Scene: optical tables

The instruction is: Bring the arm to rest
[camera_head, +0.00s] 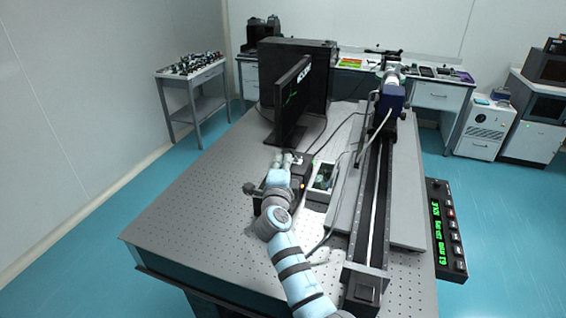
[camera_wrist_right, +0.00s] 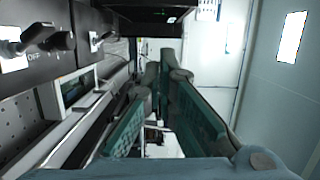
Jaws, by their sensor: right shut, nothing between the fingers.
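My right arm (camera_head: 283,235) comes in from the bottom of the head view and reaches forward over the optical table (camera_head: 200,210). Its gripper (camera_head: 284,160) is at the far end, near the foot of the monitor (camera_head: 291,102), and looks small there. In the right wrist view the two fingers (camera_wrist_right: 157,85) with teal pads reach away from the camera and are shut on nothing. Whether the fingertips touch anything is hard to tell. My left gripper is not in view.
A small white-framed device (camera_head: 321,180) stands just right of the gripper. Beyond it a long dark rail (camera_head: 371,200) runs along the table, with a thin cable beside it. A black box with green displays (camera_head: 446,230) is at the right edge. The table's left part is clear.

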